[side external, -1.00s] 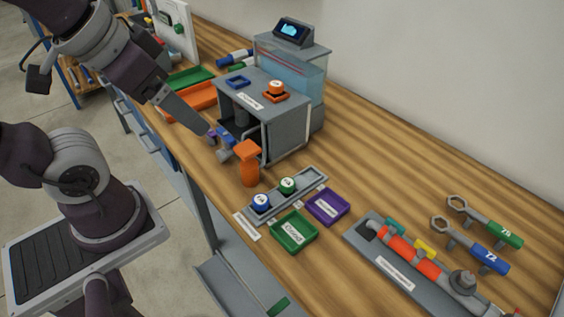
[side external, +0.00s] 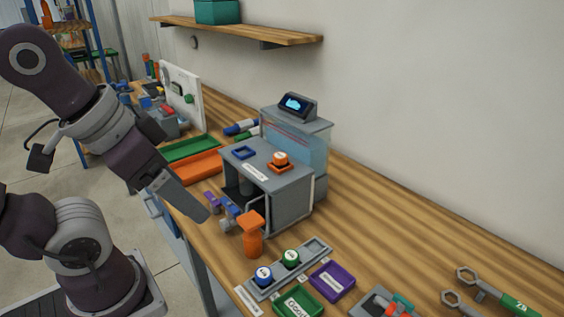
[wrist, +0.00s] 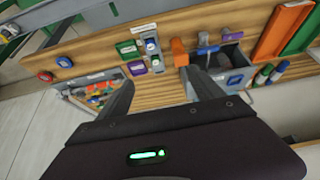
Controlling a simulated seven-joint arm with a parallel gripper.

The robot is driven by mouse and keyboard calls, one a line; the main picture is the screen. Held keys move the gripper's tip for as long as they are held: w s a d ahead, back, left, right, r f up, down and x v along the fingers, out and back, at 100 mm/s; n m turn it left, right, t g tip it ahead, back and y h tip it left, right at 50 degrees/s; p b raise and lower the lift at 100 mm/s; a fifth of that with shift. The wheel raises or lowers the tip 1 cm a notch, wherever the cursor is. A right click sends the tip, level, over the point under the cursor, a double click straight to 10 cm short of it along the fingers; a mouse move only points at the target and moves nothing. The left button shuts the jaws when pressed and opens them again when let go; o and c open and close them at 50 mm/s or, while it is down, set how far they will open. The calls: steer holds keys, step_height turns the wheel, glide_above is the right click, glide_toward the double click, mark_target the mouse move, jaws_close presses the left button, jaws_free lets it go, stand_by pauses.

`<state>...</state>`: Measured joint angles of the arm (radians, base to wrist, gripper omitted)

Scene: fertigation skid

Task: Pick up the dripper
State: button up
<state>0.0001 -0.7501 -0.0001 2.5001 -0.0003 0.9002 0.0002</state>
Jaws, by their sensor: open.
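I cannot tell for certain which object is the dripper. Round labelled pieces stand on the bench: a blue one (side external: 263,273) and a green one (side external: 291,257) in a grey rack (side external: 318,249), and an orange one (side external: 280,158) on top of the grey cabinet (side external: 290,195). An orange T-shaped piece (side external: 252,238) stands in front of the cabinet. My gripper (wrist: 159,78) is open in the wrist view, with nothing between its fingers. In the side view its fingertips are unclear, near the small blue and purple pieces left of the cabinet.
A purple tray (side external: 332,281) and a green tray (side external: 297,303) lie by the rack. Wrenches (side external: 497,293) lie at the right. The bench between wall and rack is clear.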

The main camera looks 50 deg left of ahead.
steer(key=c, duration=0.4)
